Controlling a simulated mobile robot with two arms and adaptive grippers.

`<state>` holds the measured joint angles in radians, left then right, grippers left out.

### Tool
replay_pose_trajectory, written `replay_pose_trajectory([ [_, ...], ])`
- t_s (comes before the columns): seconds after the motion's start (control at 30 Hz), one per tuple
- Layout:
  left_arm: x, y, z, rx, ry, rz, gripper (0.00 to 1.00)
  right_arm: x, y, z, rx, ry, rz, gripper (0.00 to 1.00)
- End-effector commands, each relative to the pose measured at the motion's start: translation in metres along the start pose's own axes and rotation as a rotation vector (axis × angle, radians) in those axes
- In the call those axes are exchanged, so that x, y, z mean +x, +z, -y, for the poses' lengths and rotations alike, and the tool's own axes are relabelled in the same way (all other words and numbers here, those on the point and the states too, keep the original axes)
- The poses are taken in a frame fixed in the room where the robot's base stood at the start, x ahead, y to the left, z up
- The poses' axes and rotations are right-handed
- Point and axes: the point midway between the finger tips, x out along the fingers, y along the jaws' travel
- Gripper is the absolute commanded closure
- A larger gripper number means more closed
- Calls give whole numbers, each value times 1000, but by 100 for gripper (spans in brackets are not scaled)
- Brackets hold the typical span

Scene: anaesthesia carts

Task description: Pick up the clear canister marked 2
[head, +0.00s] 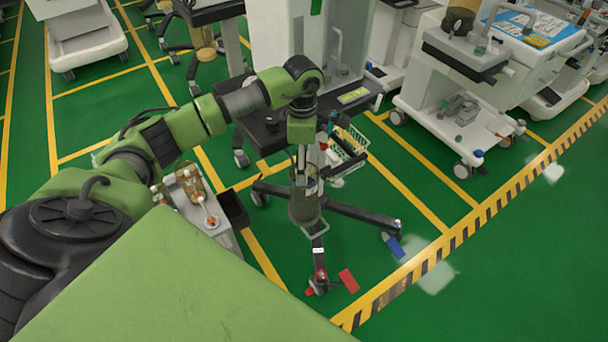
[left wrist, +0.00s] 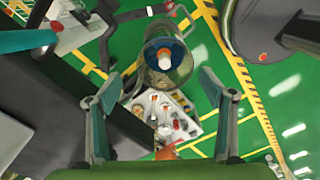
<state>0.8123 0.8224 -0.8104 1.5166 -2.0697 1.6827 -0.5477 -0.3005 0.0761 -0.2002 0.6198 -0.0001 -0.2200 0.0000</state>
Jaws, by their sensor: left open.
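A clear canister (head: 303,207) hangs on a dark wheeled stand in the middle of the head view. A small pale label shows near its top, but I cannot read a number on it. In the left wrist view I see the canister (left wrist: 180,72) from above, with a blue and orange cap at its centre. My left gripper (head: 304,160) points down just above the canister in the head view. In the left wrist view its two fingers (left wrist: 160,88) are spread wide, with nothing held between them. The canister lies beyond the fingertips. My right gripper is out of view.
A small grey cart (head: 222,232) with amber canisters stands left of the stand. A white wire basket (head: 347,150) is close on the right. The stand's dark legs (head: 365,217) spread over the green floor. Large white carts (head: 445,105) stand at the back right.

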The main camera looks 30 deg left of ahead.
Motion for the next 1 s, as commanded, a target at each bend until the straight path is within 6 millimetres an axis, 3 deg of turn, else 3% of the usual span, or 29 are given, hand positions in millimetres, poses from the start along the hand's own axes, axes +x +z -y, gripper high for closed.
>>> replay_pose_trajectory([
  [0.17,12,1,2,1,-1,1,25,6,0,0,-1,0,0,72],
  [0.43,51,4,8,0,-1,3,25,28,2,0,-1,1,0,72],
  [0.73,54,4,8,0,1,2,25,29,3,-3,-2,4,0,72],
  [0.9,54,4,8,0,1,2,69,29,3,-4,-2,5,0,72],
  [1.0,53,4,7,0,2,3,90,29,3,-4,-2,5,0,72],
])
